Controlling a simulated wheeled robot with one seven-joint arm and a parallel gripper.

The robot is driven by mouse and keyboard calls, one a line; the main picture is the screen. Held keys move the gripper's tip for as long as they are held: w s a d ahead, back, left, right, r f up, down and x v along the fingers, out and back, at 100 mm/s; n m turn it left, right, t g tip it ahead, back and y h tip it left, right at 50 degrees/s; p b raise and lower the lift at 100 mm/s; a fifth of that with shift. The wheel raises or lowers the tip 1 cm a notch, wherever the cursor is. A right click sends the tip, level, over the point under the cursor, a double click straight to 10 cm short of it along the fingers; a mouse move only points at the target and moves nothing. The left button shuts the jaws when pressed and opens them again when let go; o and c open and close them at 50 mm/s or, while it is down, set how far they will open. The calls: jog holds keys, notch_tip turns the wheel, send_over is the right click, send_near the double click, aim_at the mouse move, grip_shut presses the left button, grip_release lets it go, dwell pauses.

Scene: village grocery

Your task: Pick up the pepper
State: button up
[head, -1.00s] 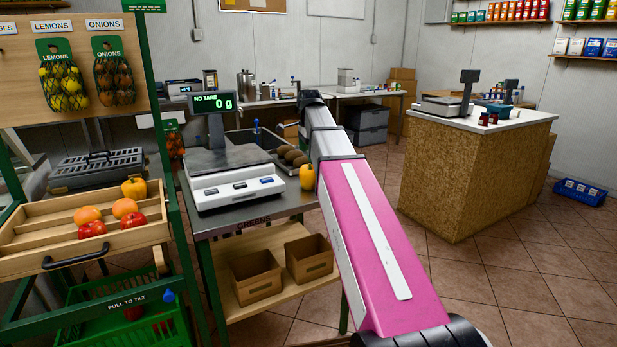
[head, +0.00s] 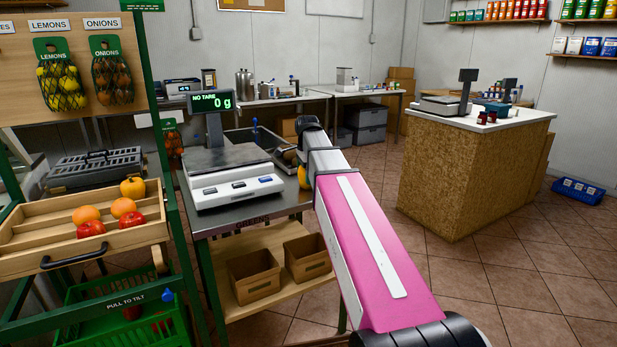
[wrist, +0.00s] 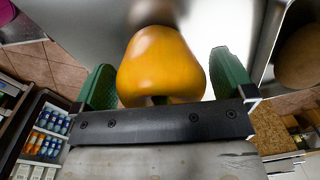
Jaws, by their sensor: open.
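A yellow-orange pepper (wrist: 160,62) fills the space between the green fingers of my gripper (wrist: 162,75) in the wrist view. The fingers are open, one on each side, with a narrow gap between each finger and the pepper. In the head view the pepper (head: 303,178) shows as a sliver at the right edge of the steel counter, right of the scale, mostly hidden behind my arm. My gripper's fingers are hidden there too.
A scale (head: 235,188) reading 0 g stands left of my arm on the steel counter (head: 207,222). Brown round produce in a tray (head: 288,157) lies just behind the pepper. A wooden tray (head: 85,256) holds other produce. Floor is clear between the counter and the wood-chip island (head: 465,185).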

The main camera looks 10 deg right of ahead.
jog(key=c, duration=0.8)
jog(key=shift+r, duration=0.15)
